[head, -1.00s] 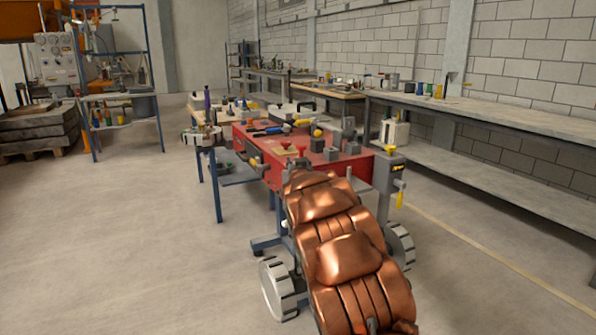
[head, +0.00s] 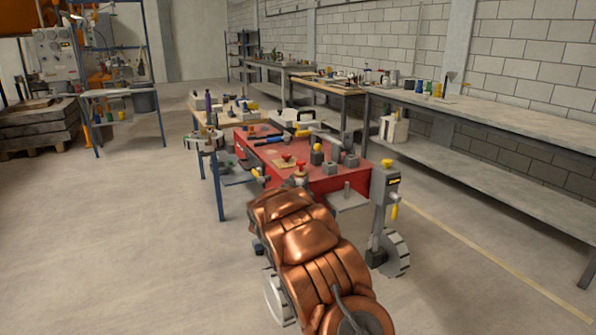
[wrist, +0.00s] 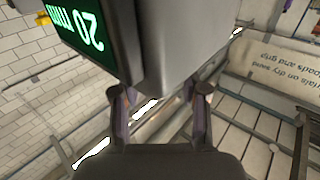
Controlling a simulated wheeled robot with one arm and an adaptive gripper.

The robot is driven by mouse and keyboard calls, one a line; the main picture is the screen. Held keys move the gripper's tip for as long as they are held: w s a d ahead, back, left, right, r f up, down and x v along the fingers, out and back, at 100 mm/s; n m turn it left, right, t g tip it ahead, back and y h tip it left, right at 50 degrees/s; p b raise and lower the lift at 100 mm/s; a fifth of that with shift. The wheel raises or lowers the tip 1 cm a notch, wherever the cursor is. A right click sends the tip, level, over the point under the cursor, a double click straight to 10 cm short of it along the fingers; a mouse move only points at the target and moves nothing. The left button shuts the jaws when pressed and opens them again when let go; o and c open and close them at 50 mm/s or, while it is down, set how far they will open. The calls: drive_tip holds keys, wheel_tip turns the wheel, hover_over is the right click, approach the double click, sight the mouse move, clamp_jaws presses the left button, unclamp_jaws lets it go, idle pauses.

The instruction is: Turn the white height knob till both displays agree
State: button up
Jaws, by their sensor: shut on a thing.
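In the wrist view a dark display (wrist: 82,28) shows "20 mm" in bright characters on green, upside down. Beside it is a smooth pale grey part (wrist: 185,45). I cannot tell whether this part is the white height knob. In the head view my arm hides the gripper. A grey post (head: 381,218) at the red bed's right end has a small panel (head: 394,181), too small to read.
The red bed (head: 325,184) carries grey blocks (head: 335,170) and small red-topped parts. A long bench (head: 500,125) runs along the right wall. The floor (head: 100,240) at left is clear.

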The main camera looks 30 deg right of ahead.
drive_tip(key=shift+r+m+g+h+p, duration=0.15)
drive_tip(key=shift+m+g+h+p, duration=0.2)
drive_tip(key=shift+p, duration=0.6)
drive_tip(key=shift+f+p, duration=0.2)
drive_tip(key=shift+p, duration=0.1)
drive_tip(key=o, duration=1.2)
drive_tip(key=shift+c, duration=0.2)
drive_tip(key=v, duration=1.2)
drive_tip(key=shift+w+r, duration=0.1)
drive_tip(key=shift+r, duration=0.05)
